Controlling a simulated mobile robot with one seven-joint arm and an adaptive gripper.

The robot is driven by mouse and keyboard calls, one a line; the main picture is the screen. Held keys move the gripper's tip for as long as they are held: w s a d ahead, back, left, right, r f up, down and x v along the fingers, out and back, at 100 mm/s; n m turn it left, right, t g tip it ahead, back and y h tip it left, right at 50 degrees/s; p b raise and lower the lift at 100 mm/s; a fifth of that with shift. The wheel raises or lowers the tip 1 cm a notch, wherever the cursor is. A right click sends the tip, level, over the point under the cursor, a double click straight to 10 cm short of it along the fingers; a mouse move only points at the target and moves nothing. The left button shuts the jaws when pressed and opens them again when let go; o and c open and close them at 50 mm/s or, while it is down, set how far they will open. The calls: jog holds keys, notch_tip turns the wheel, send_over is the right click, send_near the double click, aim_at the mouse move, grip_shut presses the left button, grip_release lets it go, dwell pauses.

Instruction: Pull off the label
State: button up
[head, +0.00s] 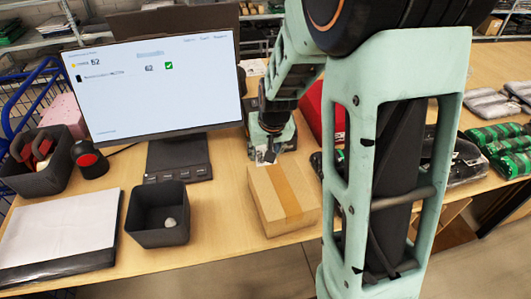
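My gripper (268,151) hangs pointing down from my pale green arm, just over the back edge of a closed cardboard box (262,198) with a brown tape strip along its top. A small whitish patch shows at the fingertips; I cannot tell whether it is the label or part of the gripper. No label can be made out clearly elsewhere. The finger gap is too small and dark to read, and whatever is behind the gripper is hidden by it.
A monitor (155,85) stands behind left. Green packages (497,133) and dark bagged items lie right. Bare table shows around the box.

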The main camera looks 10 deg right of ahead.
jog(key=shift+s+a+r, duration=0.15)
jog(key=shift+r, duration=0.1)
jog(key=p+v, duration=0.1)
jog(key=v, duration=0.1)
jog(key=p+v, duration=0.2)
jog(key=v, duration=0.1)
jog(key=shift+s+r, duration=0.1)
jog(key=shift+s, duration=0.35)
